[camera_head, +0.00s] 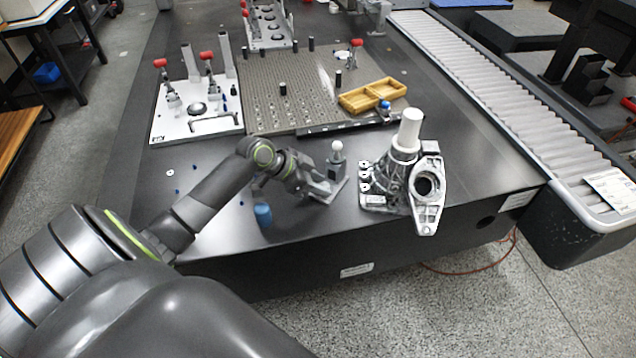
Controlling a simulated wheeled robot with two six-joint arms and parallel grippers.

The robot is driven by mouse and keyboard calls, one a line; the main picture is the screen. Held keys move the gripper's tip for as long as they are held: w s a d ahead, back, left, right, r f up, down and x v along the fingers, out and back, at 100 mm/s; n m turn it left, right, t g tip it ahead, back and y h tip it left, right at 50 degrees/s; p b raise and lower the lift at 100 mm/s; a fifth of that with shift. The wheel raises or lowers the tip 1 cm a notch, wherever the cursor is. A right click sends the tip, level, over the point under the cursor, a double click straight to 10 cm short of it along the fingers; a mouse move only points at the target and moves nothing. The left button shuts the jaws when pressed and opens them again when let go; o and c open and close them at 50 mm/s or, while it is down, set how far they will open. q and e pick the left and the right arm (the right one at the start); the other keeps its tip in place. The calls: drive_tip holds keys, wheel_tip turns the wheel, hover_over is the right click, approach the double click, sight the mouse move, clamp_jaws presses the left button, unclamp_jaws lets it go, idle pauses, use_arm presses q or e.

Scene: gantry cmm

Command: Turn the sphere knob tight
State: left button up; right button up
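A small white sphere (337,146) sits on top of a short grey post (337,164) near the front of the dark table. I take this to be the sphere knob. My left arm comes in from the left, and its gripper (328,187) is low over the table, right at the near side of the post. Its fingers look spread apart, with nothing clearly between them. The foot of the post is partly hidden by the gripper, and I cannot tell whether they touch. My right gripper is not in view.
A grey metal casting (426,200) with a white cylinder (408,130) stands close to the right. A blue cylinder (263,215) is just left of the gripper. A perforated plate (300,95) with a yellow tray (360,97) and a white fixture plate (180,125) lie behind.

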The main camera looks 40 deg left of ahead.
use_arm(q)
drive_tip(key=shift+o, duration=0.7)
drive_tip(key=p+v, duration=0.2)
drive_tip(key=v, duration=1.5)
drive_tip(key=shift+s, duration=0.15)
drive_tip(key=shift+a, duration=0.1)
